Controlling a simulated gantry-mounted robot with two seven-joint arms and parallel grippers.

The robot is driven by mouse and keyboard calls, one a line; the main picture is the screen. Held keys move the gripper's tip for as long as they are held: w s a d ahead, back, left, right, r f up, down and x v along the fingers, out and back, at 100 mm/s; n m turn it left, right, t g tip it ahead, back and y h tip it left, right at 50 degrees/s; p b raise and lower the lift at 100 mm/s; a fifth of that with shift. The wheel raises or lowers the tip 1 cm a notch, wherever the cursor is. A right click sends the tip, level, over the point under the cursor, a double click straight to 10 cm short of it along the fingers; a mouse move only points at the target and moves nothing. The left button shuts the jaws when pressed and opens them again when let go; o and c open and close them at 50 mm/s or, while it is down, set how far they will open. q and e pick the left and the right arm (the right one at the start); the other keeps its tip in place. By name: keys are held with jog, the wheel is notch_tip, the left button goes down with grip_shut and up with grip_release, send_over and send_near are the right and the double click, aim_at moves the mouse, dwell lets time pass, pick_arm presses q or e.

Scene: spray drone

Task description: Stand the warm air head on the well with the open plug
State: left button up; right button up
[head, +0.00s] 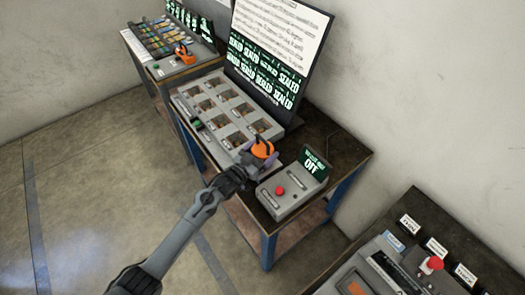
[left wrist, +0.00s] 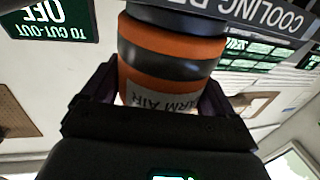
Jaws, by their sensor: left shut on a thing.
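My left gripper (head: 250,156) is shut on the warm air head (head: 263,148), an orange and black cylinder. In the left wrist view the head (left wrist: 170,58) sits between the gripper's fingers, with part of its label reading "ARM AIR". In the head view it is over or beside the near right corner of the grey well block (head: 187,108); I cannot tell whether it touches. The block has two rows of square wells (head: 225,96) with small orange-brown contents. I cannot tell which well has the open plug. My right gripper is not in view.
A board (head: 266,84) with several "SEALED" readouts stands behind the block. A grey box (head: 290,198) with a red button and an "OFF" display is right of the gripper. Another orange device (head: 184,55) sits on the far table. A labelled bench (head: 455,240) is at lower right.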

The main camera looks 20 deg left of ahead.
pick_arm(q)
jog(key=shift+f, duration=0.15)
jog(key=o, duration=1.2)
jog(key=shift+f+b, duration=0.1)
jog(key=shift+b, duration=0.2)
jog(key=shift+s+a, duration=0.1)
jog(key=shift+s, duration=0.2)
jog(key=s+g+y, duration=0.2)
jog(key=s+g, duration=0.2)
jog(key=s, duration=0.9)
jog(key=s+a+n+g+y, duration=0.1)
jog(key=s+g, duration=0.4)
jog(key=s, duration=0.8)
jog(key=s+f+n+g+y, duration=0.1)
jog(key=s+g+y, duration=0.2)
jog(key=s, duration=1.1)
jog(key=shift+a+g, duration=0.3)
jog(key=shift+g, duration=0.4)
